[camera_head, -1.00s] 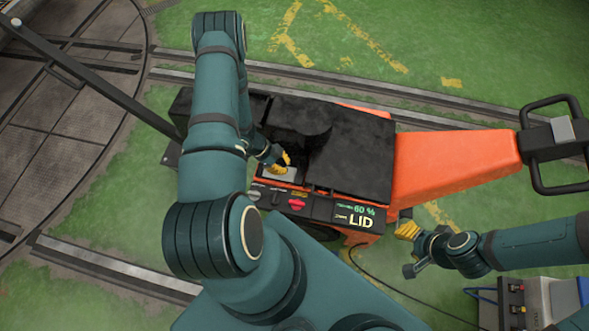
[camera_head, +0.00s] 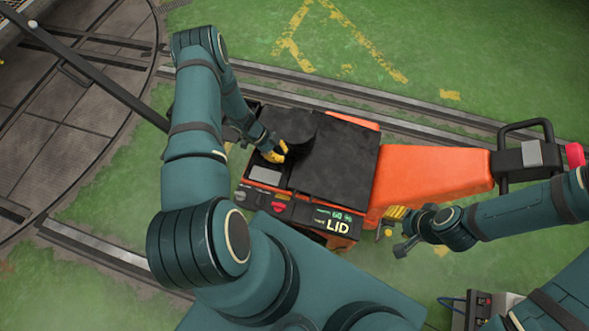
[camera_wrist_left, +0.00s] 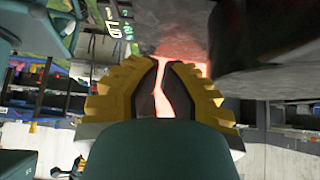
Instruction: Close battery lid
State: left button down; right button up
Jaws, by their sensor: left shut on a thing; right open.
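The orange machine (camera_head: 435,178) carries a large rough black lid (camera_head: 345,160) on its top, with a darker raised part at its left. My left gripper (camera_head: 274,152), with yellow fingers, reaches down at the left of the lid and is shut at its dark edge. The exact grip is partly hidden. In the left wrist view, the yellow fingers of the left gripper (camera_wrist_left: 163,72) are close together, with a narrow reddish gap between them. My right gripper (camera_head: 392,214) is open and empty beside the machine's near side, apart from the lid.
A light grey plate (camera_head: 264,175) is beside the left gripper. The machine's black handle (camera_head: 527,155) is at right. Green floor is free beyond the rails.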

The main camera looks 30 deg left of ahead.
pick_arm(q)
send_over(301, 178)
jog(key=a, duration=0.2)
jog(key=f, duration=0.5)
jog(key=f+b, duration=0.1)
jog(key=f, duration=0.2)
jog(key=shift+s+d, duration=0.1)
jog(key=shift+s, duration=0.15)
jog(key=shift+a+f, duration=0.2)
jog(key=shift+f, duration=1.05)
jog(key=shift+a+f, duration=0.1)
jog(key=shift+f, duration=0.6)
pick_arm(e)
jog(key=shift+s+a+f, duration=0.1)
jog(key=shift+s+f, duration=0.15)
jog(key=shift+f, duration=0.4)
pick_arm(q)
jog(key=shift+b, duration=0.35)
pick_arm(e)
jog(key=shift+f, duration=0.1)
